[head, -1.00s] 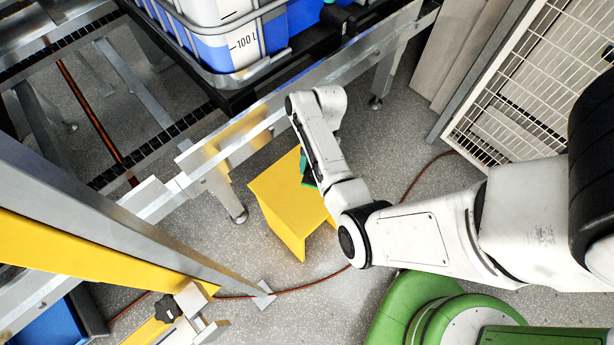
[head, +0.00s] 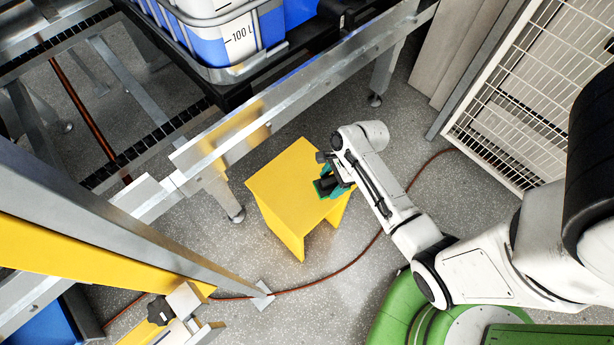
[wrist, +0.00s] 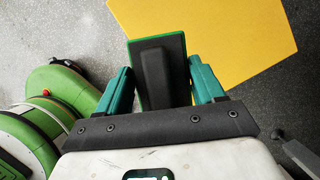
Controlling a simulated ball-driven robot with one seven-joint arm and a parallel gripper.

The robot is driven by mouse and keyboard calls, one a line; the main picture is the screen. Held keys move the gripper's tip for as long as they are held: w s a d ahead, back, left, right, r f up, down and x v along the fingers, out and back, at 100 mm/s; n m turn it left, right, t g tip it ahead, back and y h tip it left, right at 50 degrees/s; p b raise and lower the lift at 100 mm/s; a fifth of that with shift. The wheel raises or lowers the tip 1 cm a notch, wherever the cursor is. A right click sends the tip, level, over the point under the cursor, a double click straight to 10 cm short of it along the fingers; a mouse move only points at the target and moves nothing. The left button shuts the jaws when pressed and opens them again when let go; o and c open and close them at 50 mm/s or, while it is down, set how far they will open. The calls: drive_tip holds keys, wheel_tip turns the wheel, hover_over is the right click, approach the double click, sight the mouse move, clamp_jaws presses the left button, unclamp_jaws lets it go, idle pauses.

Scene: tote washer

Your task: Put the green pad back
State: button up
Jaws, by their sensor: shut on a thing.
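The green pad (wrist: 177,41) shows in the wrist view as a dark block with a green rim and a raised black grip along its middle. My gripper (wrist: 160,70) has a teal finger on each side of it and is shut on it. In the head view the pad (head: 325,187) is small and dark, partly covered by my gripper (head: 334,181), over the right part of the yellow stool (head: 280,196). I cannot tell whether the pad touches the stool top.
A metal conveyor frame (head: 235,128) with a blue and white tank (head: 238,40) stands behind the stool. A white mesh panel (head: 530,90) is at the right. A reddish hose (head: 345,268) lies on the floor. The left part of the stool top is bare.

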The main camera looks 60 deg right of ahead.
drive_tip(key=b, duration=0.3)
hover_over(303, 191)
drive_tip(key=s+d, duration=0.1)
drive_tip(key=s, duration=0.1)
drive_tip(key=f, duration=0.6)
drive_tip(key=shift+w+d+f, duration=0.15)
drive_tip(key=shift+w+f, duration=0.1)
drive_tip(key=shift+f, duration=0.1)
drive_tip(key=shift+w+f+b, duration=0.2)
drive_tip(key=shift+f+b, duration=0.1)
drive_tip(key=shift+f, duration=0.65)
drive_tip(key=shift+w+f+b, duration=0.15)
drive_tip(key=shift+f+b, duration=0.1)
drive_tip(key=shift+f, duration=0.65)
drive_tip(key=shift+f, duration=0.1)
drive_tip(key=o, duration=1.6)
